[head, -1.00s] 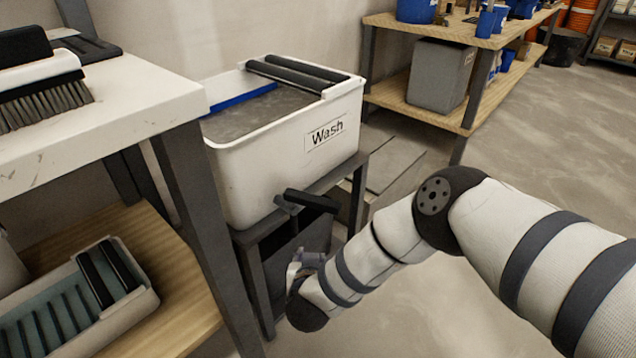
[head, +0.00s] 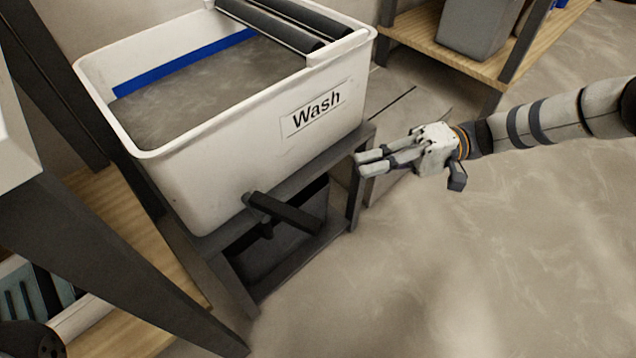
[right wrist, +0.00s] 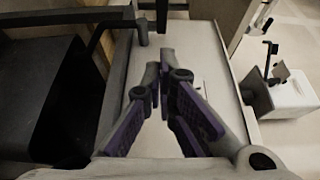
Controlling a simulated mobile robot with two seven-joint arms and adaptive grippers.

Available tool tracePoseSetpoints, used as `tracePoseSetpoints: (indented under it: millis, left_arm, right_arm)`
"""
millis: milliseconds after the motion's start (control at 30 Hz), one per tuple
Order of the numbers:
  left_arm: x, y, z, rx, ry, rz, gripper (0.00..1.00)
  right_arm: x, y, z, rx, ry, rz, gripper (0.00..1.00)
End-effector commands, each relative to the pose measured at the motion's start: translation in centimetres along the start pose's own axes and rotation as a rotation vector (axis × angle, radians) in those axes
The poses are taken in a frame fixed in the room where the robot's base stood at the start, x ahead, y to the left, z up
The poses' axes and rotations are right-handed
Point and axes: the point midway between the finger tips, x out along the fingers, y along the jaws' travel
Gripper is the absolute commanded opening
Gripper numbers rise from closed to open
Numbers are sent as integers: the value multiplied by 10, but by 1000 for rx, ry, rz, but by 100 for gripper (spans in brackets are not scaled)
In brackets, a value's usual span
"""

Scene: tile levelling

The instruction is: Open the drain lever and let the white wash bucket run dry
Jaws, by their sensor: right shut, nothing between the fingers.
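The white wash bucket (head: 215,150), labelled "Wash", stands on a dark stand and holds murky grey water (head: 200,95). The black drain lever (head: 285,213) sticks out from the low front of the bucket, pointing toward the lower right. No running water shows at its outlet. My right gripper (head: 363,163) is shut and empty, right of the bucket's corner and up and right of the lever, not touching the lever. Its fingers (right wrist: 160,66) also show in the right wrist view, over a pale surface. My left gripper is out of view.
The dark stand (head: 362,190) has a dark, shadowed space under the bucket. Rollers (head: 270,25) lie across the bucket's top. A pale worktable's dark leg (head: 110,260) crosses at the left. A wooden shelf (head: 440,50) is behind. The floor to the right is clear.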

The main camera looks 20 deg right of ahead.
Motion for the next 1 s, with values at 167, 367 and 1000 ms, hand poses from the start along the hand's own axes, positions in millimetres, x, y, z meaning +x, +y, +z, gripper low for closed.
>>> tracePoseSetpoints:
  millis: [167,367,1000]
  left_arm:
    - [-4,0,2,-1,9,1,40]
    - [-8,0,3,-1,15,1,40]
    - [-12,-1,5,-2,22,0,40]
  right_arm:
    - [41,-2,1,1,-4,-2,0]
    - [81,-1,6,2,-4,0,0]
    - [104,1,29,1,2,1,0]
